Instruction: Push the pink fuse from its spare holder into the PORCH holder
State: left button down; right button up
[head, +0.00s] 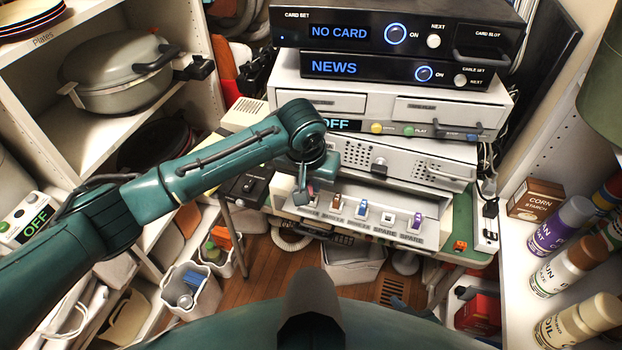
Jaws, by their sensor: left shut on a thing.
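A pale fuse panel (375,232) with a row of labelled holders sits on the shelf under the stacked devices. My left gripper (303,196) reaches down at the panel's left end and is shut. A small reddish-pink piece (310,188) shows at its fingers, apparently the pink fuse. Whether it is seated in a holder I cannot tell, as the gripper hides that spot. Two right-hand labels read SPARE; the PORCH label is not legible. My right gripper is not in view.
Stacked devices reading NO CARD (340,31), NEWS (335,68) and OFF rise behind the panel. Spray cans (560,225) and a corn starch box (536,199) stand on the right shelf. A pot (115,75) is on the left shelf. Bins stand on the floor.

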pick_arm(q)
jog(key=shift+r, duration=0.1)
jog(key=shift+p, duration=0.6)
dwell(0.6)
jog(key=shift+s+x, duration=0.15)
jog(key=shift+x, duration=0.5)
jog(key=shift+s+x, duration=0.15)
jog(key=shift+x, duration=0.5)
jog(key=c, duration=1.4)
grip_release()
jog(key=shift+a, duration=0.1)
jog(key=shift+v, duration=2.45)
